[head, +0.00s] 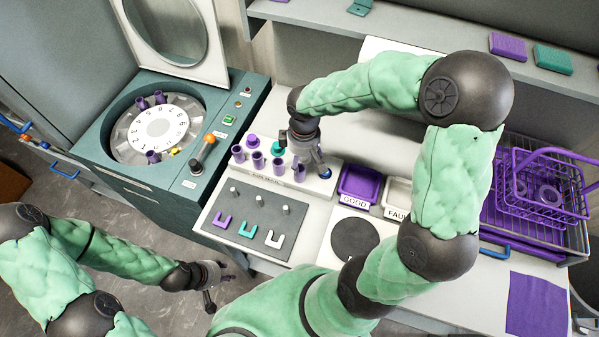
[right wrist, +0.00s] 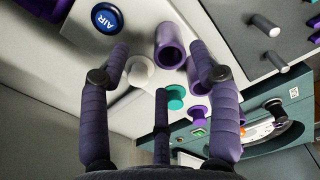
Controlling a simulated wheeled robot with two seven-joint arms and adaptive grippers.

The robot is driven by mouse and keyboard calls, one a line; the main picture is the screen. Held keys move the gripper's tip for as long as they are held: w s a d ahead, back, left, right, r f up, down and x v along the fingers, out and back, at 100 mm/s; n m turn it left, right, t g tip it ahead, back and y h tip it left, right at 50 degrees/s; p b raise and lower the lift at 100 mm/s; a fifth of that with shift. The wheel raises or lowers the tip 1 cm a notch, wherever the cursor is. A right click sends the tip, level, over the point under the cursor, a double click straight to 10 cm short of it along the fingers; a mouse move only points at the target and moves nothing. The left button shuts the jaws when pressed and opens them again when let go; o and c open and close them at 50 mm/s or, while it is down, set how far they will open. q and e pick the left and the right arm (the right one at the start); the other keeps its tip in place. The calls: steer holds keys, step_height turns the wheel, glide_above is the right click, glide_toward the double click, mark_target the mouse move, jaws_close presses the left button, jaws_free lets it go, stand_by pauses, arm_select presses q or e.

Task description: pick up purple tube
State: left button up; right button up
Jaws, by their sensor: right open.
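Several purple tubes stand upright in a row on a white station, among them one at the left end (head: 238,153) and one at the right end (head: 299,172). My right gripper (head: 306,160) is over the right end of this row. In the right wrist view a purple tube (right wrist: 170,45) with its open mouth showing lies between the spread fingers, with no visible grip on it. Another purple tube (right wrist: 196,75) is partly hidden behind a finger. My left gripper (head: 217,284) is low at the left, away from the tubes, with its fingers apart and empty.
Teal (right wrist: 175,97), white (right wrist: 140,72) and purple (right wrist: 200,113) knobs stand behind the tubes. A blue AIR button (right wrist: 105,18) is close by. A grey board (head: 250,222) with pegs lies in front. A purple GOOD tray (head: 358,183) is right; a round machine (head: 160,130) holds more tubes.

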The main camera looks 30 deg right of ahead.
mark_target(300, 171)
steer(key=shift+w+a+f+b, duration=0.15)
steer(key=shift+f+b, duration=0.1)
steer(key=shift+f, duration=0.65)
steer(key=shift+s+a+f+b, duration=0.1)
steer(key=shift+a+f+b, duration=0.1)
steer(key=shift+f, duration=0.7)
steer(key=shift+w+a+f+b, duration=0.15)
steer(key=shift+f+b, duration=0.1)
steer(key=shift+f, duration=0.65)
steer(key=shift+s, duration=0.15)
jaws_close()
